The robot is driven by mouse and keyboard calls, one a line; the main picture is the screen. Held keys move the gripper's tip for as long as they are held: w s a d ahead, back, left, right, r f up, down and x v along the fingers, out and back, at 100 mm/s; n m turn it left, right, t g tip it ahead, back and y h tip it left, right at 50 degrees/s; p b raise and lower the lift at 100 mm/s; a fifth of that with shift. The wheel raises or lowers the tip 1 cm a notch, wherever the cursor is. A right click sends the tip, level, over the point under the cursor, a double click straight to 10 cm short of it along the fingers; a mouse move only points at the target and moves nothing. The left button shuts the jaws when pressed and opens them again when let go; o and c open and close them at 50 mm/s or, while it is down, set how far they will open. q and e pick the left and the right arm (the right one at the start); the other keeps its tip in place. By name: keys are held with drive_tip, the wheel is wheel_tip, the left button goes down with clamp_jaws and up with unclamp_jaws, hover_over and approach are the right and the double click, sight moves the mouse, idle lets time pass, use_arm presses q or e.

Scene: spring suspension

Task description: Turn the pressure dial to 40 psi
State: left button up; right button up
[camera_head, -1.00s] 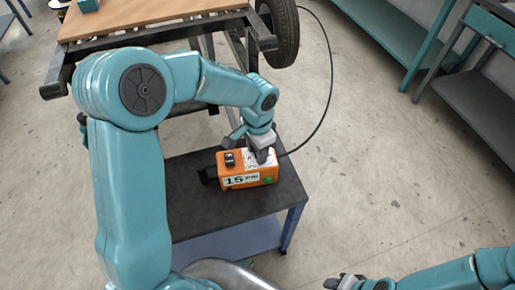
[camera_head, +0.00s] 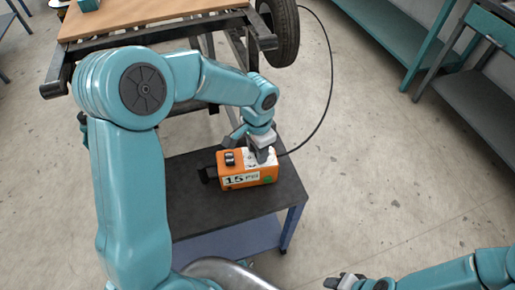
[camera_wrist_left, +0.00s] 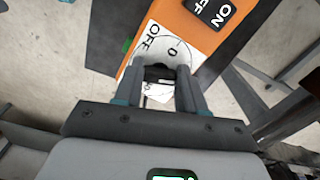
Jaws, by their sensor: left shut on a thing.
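The orange compressor box (camera_head: 230,184) sits on a small dark-topped table. Its front label reads 15 psi (camera_head: 240,178). A black switch (camera_head: 230,158) is on its top left; in the left wrist view this ON/OFF switch (camera_wrist_left: 212,10) is at the upper right. My left gripper (camera_head: 262,155) points down at the box's top right. In the left wrist view its fingers (camera_wrist_left: 163,75) are shut on the dark pressure dial (camera_wrist_left: 158,73), which stands on a white scale plate (camera_wrist_left: 172,48) showing a 0. The fingers hide most of the dial. My right gripper (camera_head: 345,281) is at the bottom edge, its jaws unclear.
The small table (camera_head: 270,201) has bare room around the box. A black hose (camera_head: 326,95) runs from the box up to a tire (camera_head: 283,35). A wooden-topped bench (camera_head: 150,12) stands behind, with teal shelving (camera_head: 395,35) at the upper right.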

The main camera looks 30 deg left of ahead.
use_arm(q)
drive_tip(key=o, duration=1.1)
drive_tip(key=shift+c, duration=0.2)
wheel_tip(320, 180, up, 16)
drive_tip(key=p, duration=0.1)
drive_tip(key=shift+r, duration=0.2)
drive_tip(key=shift+c, duration=0.3)
